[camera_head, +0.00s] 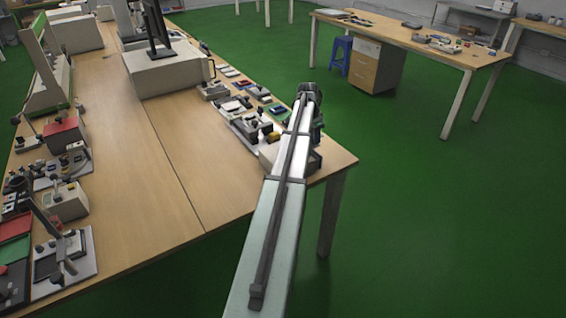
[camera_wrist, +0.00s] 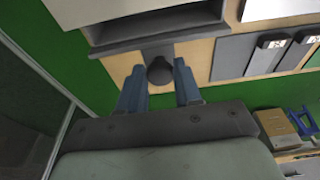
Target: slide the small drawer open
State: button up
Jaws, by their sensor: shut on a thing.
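The small drawer (camera_wrist: 160,28) is a dark grey tray under a pale housing (camera_wrist: 90,10) in the wrist view. Its hollow inside shows, so it stands at least partly out. A dark round knob (camera_wrist: 160,72) sticks out from its grey front. My gripper (camera_wrist: 160,68) has its two blue fingers on either side of the knob and is shut on it. In the head view a cream box (camera_head: 271,156) near the table's corner seems to be the same housing. My arm hides part of it there, and the fingers and knob cannot be made out.
The wooden table (camera_head: 150,150) carries several small devices (camera_head: 245,120) beside the box. A monitor (camera_head: 155,28) on a large beige unit (camera_head: 168,72) stands farther back. The green floor (camera_head: 440,220) is open to the right of the table. Another bench (camera_head: 400,38) stands beyond.

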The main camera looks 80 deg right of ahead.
jog(key=s+d, duration=0.5)
jog(key=shift+s+d, duration=0.25)
jog(key=shift+d, duration=0.05)
dwell(0.4)
dwell(0.4)
jog(key=o, duration=0.6)
jog(key=shift+c, duration=0.2)
jog(key=shift+r, duration=0.15)
jog(key=shift+r, duration=2.4)
